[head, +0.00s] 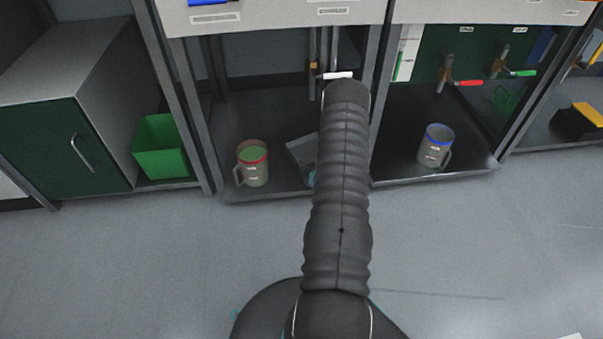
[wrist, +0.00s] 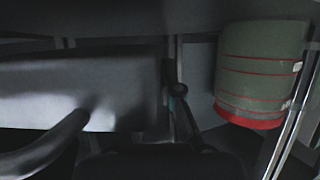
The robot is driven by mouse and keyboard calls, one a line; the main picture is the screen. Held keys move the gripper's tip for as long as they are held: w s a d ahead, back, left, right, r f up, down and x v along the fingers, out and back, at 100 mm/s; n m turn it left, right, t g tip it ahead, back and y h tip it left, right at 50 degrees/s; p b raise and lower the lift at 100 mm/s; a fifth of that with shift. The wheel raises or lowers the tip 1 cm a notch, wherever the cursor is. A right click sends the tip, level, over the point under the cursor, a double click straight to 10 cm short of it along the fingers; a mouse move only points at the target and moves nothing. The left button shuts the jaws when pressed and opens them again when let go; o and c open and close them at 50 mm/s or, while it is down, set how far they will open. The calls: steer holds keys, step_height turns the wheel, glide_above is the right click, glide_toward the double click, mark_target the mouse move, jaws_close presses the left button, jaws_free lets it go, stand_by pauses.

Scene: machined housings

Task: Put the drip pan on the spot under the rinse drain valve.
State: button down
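The drip pan appears to be the grey open tray (head: 301,150) on the dark shelf of the middle bay in the head view. My arm hides its right part. My gripper is mostly hidden behind my forearm; a teal bit of it (head: 312,179) shows at the pan's near edge. In the wrist view a dark finger part (wrist: 184,98) stands beside a broad pale grey surface (wrist: 80,75), probably the pan. Whether the fingers hold it I cannot tell. A valve with a white handle (head: 337,75) is above the shelf, partly behind my arm. I cannot read which valve is the rinse drain.
A red-rimmed jug (head: 254,165) stands left of the pan; it shows at right in the wrist view (wrist: 262,65). A blue-rimmed jug (head: 436,147) stands in the right bay, below red-handled (head: 470,83) and green-handled (head: 522,73) valves. Posts divide the bays. The floor is clear.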

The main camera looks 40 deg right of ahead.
steer(key=shift+f+b, duration=0.45)
steer(key=shift+f, duration=1)
steer(key=shift+f, duration=0.2)
steer(key=c, duration=1.3)
jaws_free()
steer(key=shift+r, duration=0.1)
